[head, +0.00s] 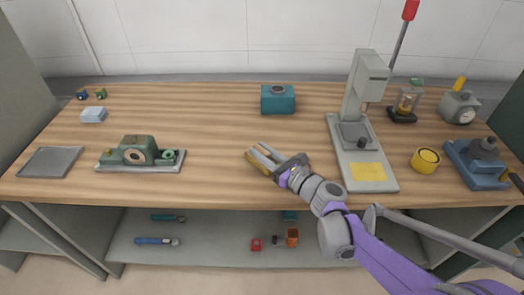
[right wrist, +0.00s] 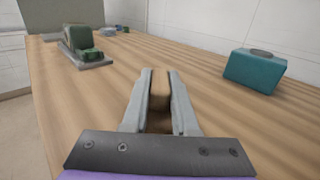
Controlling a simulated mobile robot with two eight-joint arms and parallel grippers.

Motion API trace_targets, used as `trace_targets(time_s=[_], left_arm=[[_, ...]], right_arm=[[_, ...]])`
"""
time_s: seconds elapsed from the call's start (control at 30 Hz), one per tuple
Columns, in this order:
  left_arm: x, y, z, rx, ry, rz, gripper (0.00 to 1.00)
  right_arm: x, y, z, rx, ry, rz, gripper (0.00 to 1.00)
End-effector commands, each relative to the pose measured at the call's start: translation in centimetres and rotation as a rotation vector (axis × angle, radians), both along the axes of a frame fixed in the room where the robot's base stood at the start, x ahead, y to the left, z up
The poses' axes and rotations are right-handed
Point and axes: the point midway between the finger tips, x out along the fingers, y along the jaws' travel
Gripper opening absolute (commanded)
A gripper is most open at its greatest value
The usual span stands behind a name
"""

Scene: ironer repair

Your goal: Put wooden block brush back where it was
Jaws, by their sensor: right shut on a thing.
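My right gripper (head: 262,153) is over the middle of the wooden bench, left of the grey press. It is shut on the wooden block brush (head: 257,163), whose brown body shows beside the fingers. In the right wrist view the gripper (right wrist: 159,75) points away across the bench top, with the brown block (right wrist: 159,106) between its two fingers. Most of the brush is hidden by the fingers, and its bristles cannot be made out. I cannot tell whether it touches the bench. My left gripper is not in view.
A green machine on a base (head: 135,154) and a grey tray (head: 51,162) stand left. A teal box (head: 277,101) is at the back. The grey press (head: 360,125), yellow roll (head: 425,160) and blue vise-like tool (head: 478,165) stand right. Bench around the gripper is clear.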

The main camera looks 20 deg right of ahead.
Motion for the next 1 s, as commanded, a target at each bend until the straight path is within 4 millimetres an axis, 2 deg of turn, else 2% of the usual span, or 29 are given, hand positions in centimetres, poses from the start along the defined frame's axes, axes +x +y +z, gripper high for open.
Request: trace_targets(time_s=[0.6, 0.63, 0.8, 1.0], left_arm=[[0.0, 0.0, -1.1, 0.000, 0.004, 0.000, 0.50], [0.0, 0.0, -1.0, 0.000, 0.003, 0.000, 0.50], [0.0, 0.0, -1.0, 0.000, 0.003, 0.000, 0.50], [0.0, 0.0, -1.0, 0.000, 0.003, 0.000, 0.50]], right_arm=[[0.0, 0.0, -1.3, 0.000, 0.000, 0.000, 0.00], [0.0, 0.0, -1.2, 0.000, 0.000, 0.000, 0.32], [0.0, 0.0, -1.2, 0.000, 0.000, 0.000, 0.62], [0.0, 0.0, -1.2, 0.000, 0.000, 0.000, 0.62]])
